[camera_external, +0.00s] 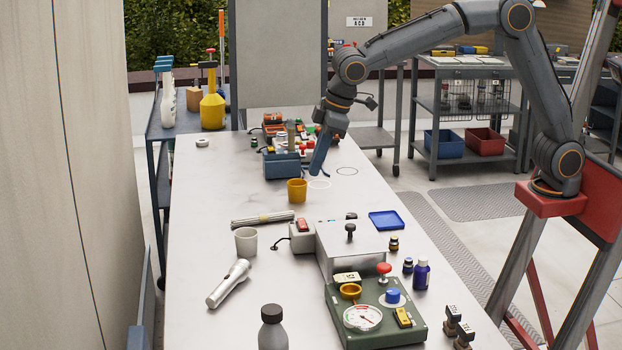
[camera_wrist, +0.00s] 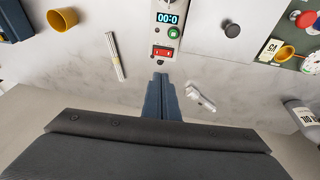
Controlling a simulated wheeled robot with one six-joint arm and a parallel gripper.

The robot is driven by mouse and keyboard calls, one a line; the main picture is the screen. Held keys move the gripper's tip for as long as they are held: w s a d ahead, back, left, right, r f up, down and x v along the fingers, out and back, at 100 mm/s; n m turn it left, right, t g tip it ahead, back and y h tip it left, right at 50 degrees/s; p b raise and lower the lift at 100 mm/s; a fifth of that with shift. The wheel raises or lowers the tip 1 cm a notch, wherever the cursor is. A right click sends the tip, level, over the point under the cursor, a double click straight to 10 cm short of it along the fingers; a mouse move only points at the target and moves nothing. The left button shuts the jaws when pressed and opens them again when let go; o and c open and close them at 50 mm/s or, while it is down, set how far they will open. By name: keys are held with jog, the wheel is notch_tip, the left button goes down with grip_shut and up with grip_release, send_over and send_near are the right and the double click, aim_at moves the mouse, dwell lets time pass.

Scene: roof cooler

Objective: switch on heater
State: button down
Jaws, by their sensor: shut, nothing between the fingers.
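A narrow light-grey control box (camera_wrist: 174,36) is at the top centre of the wrist view. It has a lit display (camera_wrist: 168,18), a green round control and a red rocker switch (camera_wrist: 162,52) at its near end. It appears to be the small grey and red box (camera_external: 302,236) on the bench in the external view. No heater label is readable, and the switch's position is unclear. My gripper (camera_external: 317,174) points down above the bench with its blue fingers together and empty. In the wrist view, its fingertips (camera_wrist: 160,76) appear just below the switch, apparently apart from it.
A grey housing with a black knob (camera_external: 350,231) and a green panel (camera_external: 408,326) stand beside the box. The bench's far left is mostly clear.

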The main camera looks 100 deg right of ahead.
jog(key=p, duration=0.3)
send_near(301, 219)
jog(key=x, duration=0.5)
jog(key=shift+w+a, duration=0.2)
jog(key=shift+w, duration=0.15)
jog(key=shift+d+f, duration=0.1)
jog(key=shift+f, duration=0.3)
jog(key=shift+f, duration=0.1)
jog(key=shift+d+f, duration=0.35)
jog(key=shift+a, duration=0.2)
